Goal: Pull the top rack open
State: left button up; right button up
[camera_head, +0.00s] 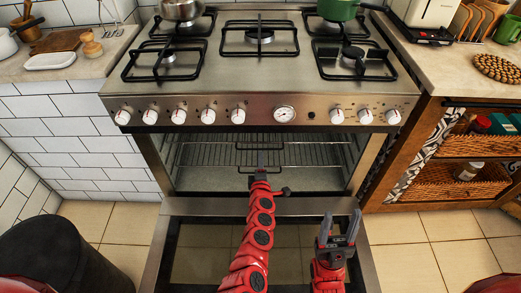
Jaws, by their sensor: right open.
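The oven door (200,265) is folded down and the oven is open. Inside, a wire rack (205,152) spans the upper part of the cavity, with its front bar near the opening. My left arm reaches over the door into the opening. My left gripper (262,160) is at the middle of the rack's front, overlapping it in the picture; contact cannot be told. Its fingers are seen nearly end-on, so their gap is unclear. My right gripper (341,228) is open and empty above the right part of the lowered door, apart from the rack.
The stove top (215,28) has several burners, a metal pot (182,9) and a green pot (337,9). Knobs line the panel (262,113) above the opening. A wooden shelf unit with baskets (462,185) stands right, a black bin (60,258) left. Tiled floor (430,262) is clear at right.

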aim_at(260, 149)
pick_arm(q)
jog(key=shift+b+x, duration=1.35)
jog(key=shift+x, duration=2.55)
grip_shut()
jog(key=shift+s+f, duration=0.15)
jog(key=shift+f, duration=0.05)
